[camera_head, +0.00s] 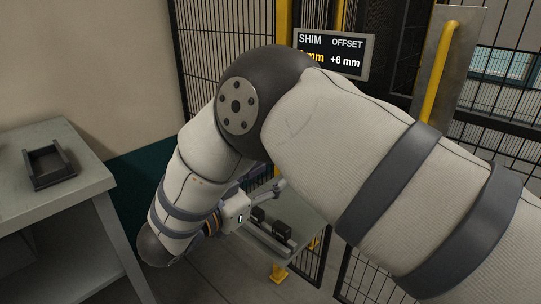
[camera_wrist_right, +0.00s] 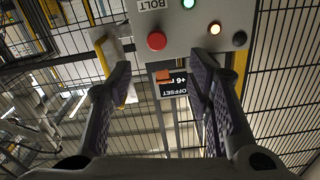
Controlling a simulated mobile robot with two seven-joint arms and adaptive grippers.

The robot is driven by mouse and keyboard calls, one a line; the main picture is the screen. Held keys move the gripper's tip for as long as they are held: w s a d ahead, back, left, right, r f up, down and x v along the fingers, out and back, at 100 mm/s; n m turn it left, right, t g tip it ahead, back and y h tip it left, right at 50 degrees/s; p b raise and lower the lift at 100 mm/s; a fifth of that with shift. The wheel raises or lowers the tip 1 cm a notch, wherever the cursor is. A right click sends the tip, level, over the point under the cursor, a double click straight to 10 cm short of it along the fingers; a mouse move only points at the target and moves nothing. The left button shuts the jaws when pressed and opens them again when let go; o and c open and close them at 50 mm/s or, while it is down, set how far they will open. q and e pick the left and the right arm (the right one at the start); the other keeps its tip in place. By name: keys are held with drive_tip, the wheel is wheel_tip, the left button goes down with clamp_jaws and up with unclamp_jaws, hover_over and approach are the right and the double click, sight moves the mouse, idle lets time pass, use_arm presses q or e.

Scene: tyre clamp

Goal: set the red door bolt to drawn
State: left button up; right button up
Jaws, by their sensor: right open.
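In the right wrist view, upside down, a grey panel (camera_wrist_right: 188,22) carries a BOLT label (camera_wrist_right: 152,4) and a round red knob or button (camera_wrist_right: 156,41). A small orange-red block (camera_wrist_right: 163,76) shows beyond my fingers, beside the offset display; I cannot tell whether it is the bolt. My right gripper (camera_wrist_right: 160,82) is open, with nothing between its fingers. In the head view my right arm hides the panel and the bolt area; part of the right gripper (camera_head: 268,193) shows below the elbow. My left gripper is not in view.
The shim and offset display (camera_head: 334,53) hangs on the mesh fence (camera_head: 226,40). A yellow handle (camera_head: 437,70) is on a metal plate at right. A grey bench (camera_head: 70,192) with a dark tray (camera_head: 50,166) stands left. A low table with dark blocks (camera_head: 283,230) is below my arm.

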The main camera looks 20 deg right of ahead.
drive_tip(key=x, duration=1.2)
drive_tip(key=shift+s+d, duration=0.15)
drive_tip(key=shift+d, duration=0.25)
drive_tip(key=shift+c, duration=0.5)
clamp_jaws()
